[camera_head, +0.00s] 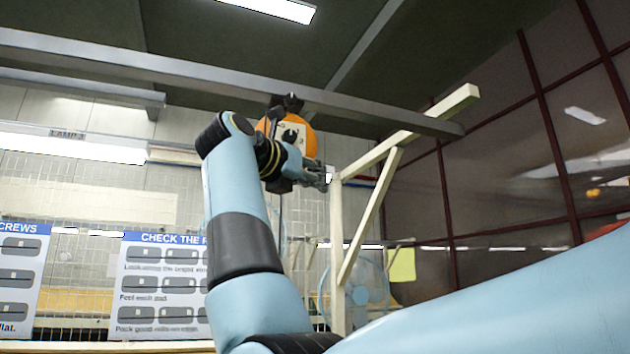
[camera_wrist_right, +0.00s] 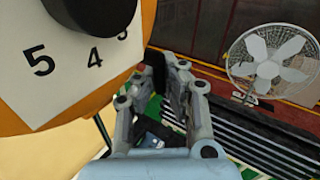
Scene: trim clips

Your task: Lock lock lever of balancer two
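The orange balancer (camera_head: 304,137) hangs under a grey overhead beam, partly hidden behind my right wrist. In the right wrist view the balancer (camera_wrist_right: 22,123) fills the left side, with a white number dial (camera_wrist_right: 65,75) and a black knob (camera_wrist_right: 92,12). My right gripper (camera_head: 324,178) is just right of and below the balancer in the head view. In the wrist view its fingers (camera_wrist_right: 160,78) stand apart beside the dial. A small dark part (camera_wrist_right: 155,68) shows near the fingertips; I cannot tell whether it is the lock lever or whether the fingers touch it. My left gripper is out of view.
The grey beam (camera_head: 190,75) crosses above. A pale wooden post with an angled brace (camera_head: 338,250) stands close right of my gripper. A fan (camera_head: 362,293) stands behind it. Instruction boards (camera_head: 165,285) stand at the lower left.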

